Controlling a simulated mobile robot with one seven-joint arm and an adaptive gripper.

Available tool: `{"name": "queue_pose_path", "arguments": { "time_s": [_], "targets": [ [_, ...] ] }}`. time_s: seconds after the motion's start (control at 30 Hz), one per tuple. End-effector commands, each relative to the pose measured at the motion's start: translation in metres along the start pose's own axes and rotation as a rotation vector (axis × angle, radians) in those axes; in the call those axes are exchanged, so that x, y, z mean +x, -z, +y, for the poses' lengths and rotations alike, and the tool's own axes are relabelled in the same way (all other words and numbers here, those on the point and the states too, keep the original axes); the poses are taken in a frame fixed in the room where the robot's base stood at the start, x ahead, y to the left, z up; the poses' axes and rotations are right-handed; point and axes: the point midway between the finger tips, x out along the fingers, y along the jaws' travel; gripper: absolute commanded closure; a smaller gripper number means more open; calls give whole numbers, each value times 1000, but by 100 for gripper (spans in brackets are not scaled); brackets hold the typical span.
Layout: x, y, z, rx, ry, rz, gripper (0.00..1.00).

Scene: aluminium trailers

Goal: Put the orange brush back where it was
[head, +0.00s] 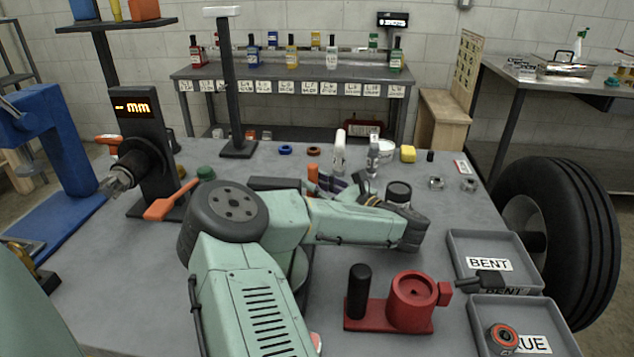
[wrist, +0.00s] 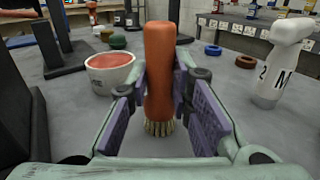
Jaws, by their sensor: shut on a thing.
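The orange brush (wrist: 158,75) stands upright between the purple pads of my gripper (wrist: 160,105) in the wrist view, with its pale bristles pointing down. My gripper is shut on its handle. In the head view only a bit of the brush's orange handle (head: 313,176) shows behind my arm, and my gripper (head: 335,186) is mostly hidden by it. The bristles are close to the grey tabletop; whether they touch it I cannot tell. A white cup with a red inside (wrist: 110,72) stands just left of the brush in the wrist view.
A white marked object (wrist: 275,65) stands to the right, with blue (wrist: 213,50) and brown (wrist: 245,62) rings behind. A black gauge stand (head: 145,125) is at left. A red fixture (head: 405,305) and grey trays (head: 485,240) lie at right front.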

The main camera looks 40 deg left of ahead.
Motion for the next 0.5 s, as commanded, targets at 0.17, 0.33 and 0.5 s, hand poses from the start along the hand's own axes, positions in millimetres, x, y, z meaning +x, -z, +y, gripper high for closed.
{"name": "queue_pose_path", "arguments": {
  "time_s": [0.17,0.33,0.5],
  "targets": [
    [0,2,0,0,0,1,78],
    [0,2,0,0,0,1,67],
    [0,2,0,0,0,1,60]
  ]
}}
